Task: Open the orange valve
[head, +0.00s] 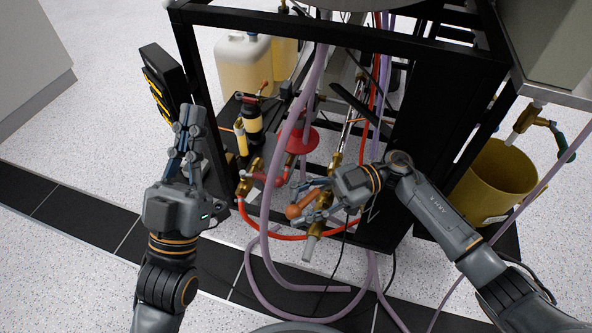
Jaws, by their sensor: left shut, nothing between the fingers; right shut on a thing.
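The orange valve handle (293,212) shows its rounded orange end low in the middle of the frame, in front of brass pipe fittings. My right gripper (318,198) reaches in from the right and is shut on the handle. Its fingers hide part of the handle and of the valve body. A metal pipe end (309,247) points down just below.
A black frame (350,45) surrounds the piping. Purple hoses (267,215) and a red hose (350,222) loop around the valve. A red valve wheel (298,139) sits behind. A yellow bucket (490,180) stands at right. Floor at left is clear.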

